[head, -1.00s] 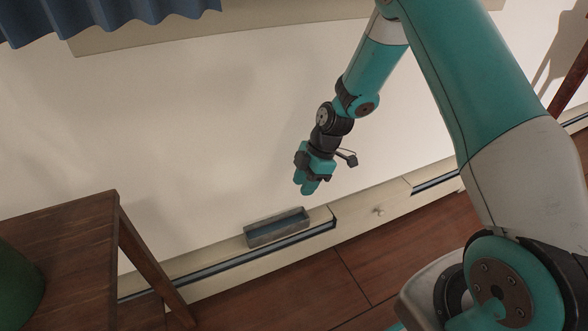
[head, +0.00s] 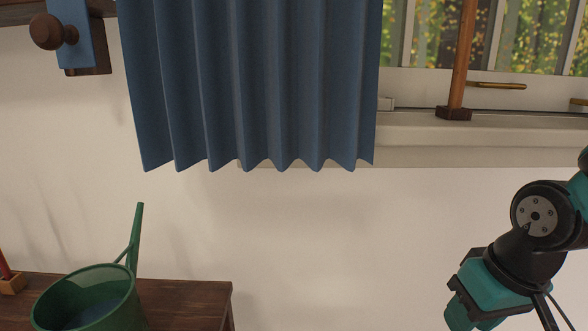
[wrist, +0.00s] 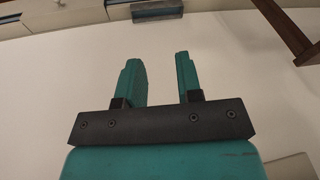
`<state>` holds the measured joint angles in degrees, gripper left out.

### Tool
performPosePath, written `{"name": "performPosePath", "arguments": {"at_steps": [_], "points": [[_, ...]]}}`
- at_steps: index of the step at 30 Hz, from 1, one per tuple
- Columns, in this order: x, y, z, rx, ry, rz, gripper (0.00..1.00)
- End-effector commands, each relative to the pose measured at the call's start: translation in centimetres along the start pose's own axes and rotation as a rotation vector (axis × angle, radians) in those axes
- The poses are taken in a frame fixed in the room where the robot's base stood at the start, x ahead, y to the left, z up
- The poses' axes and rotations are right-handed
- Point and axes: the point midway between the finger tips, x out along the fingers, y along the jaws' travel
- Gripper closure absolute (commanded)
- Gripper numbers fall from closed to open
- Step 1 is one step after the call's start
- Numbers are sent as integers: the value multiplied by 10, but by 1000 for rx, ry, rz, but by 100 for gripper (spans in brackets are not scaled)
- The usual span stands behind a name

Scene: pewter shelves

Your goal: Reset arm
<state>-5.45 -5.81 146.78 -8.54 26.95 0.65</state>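My gripper (wrist: 162,82) shows in the wrist view with its two teal fingers apart and nothing between them, in front of the pale wall. In the head view my gripper (head: 462,315) is at the lower right, partly cut off by the frame's bottom edge, and its fingertips are hard to make out there. It is clear of the wooden table and the curtain.
A green watering can (head: 88,300) stands on a dark wooden table (head: 190,295) at the lower left. A blue curtain (head: 255,90) hangs beside a window (head: 485,40). A grey-teal tray (wrist: 157,10) lies by the wall's base. The wall between table and arm is clear.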

Motion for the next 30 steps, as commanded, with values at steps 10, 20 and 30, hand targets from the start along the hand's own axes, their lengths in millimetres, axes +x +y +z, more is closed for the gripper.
{"name": "performPosePath", "arguments": {"at_steps": [10, 20, 30], "points": [[-154, -118, 38, -419, -97, -270, 67], [-274, -132, 11, -416, -95, -269, 67], [-400, -148, -17, -415, -95, -269, 67]]}}
